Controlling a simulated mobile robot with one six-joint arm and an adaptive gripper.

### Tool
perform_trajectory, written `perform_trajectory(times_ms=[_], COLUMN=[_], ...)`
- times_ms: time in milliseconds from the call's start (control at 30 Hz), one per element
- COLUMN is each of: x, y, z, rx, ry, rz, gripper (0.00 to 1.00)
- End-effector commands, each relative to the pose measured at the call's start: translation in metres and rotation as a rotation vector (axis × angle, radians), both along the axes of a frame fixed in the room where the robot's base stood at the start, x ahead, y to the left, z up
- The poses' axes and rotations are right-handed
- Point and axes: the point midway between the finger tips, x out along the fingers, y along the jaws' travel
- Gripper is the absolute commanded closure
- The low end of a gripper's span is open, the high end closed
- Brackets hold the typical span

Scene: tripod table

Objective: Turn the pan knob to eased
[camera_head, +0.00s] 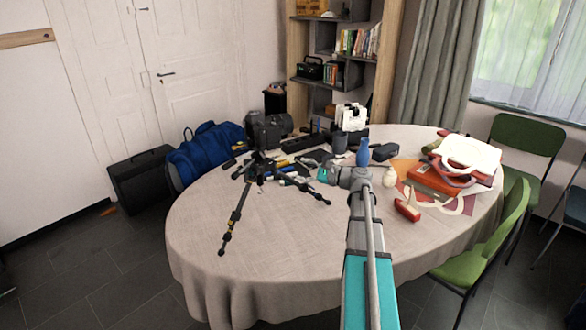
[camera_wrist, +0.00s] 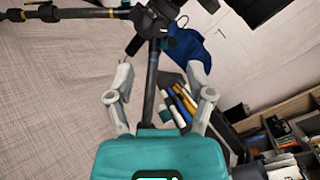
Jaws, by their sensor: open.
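A black tripod with yellow-marked legs stands on the round table; its top (camera_head: 258,160) is left of my gripper (camera_head: 324,175) in the head view. In the wrist view, the dark tripod joint (camera_wrist: 152,22) lies beyond the fingertips, near the top edge. My gripper (camera_wrist: 160,74) is open, its two grey fingers spread apart. A dark tripod leg or rod (camera_wrist: 151,85) runs between the fingers in the picture; I cannot tell its depth, and no grip on it shows. The pan knob is too small to single out from the dark parts around the joint.
The table (camera_head: 235,275) has a bare front left. Pens (camera_wrist: 178,104) lie behind the tripod. Green chairs (camera_head: 485,240) stand at the right.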

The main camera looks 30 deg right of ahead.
Motion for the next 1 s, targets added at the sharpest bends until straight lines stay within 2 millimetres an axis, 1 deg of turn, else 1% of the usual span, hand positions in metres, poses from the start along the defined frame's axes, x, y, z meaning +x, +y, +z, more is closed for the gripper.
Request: perform_trajectory(times_ms=[33, 200, 667, 767, 1000], x=[-0.004, -0.010, -0.011, -0.014, -0.024], y=[-0.003, -0.008, -0.009, -0.012, -0.020], z=[0.000, 0.000, 0.000, 0.000, -0.002], rx=[0.000, 0.000, 0.008, 0.038, 0.177], ry=[0.000, 0.000, 0.006, 0.031, 0.146], rz=[-0.001, 0.000, 0.000, 0.000, -0.001], gripper=[0.32, 0.32, 0.32, 0.32, 0.32])
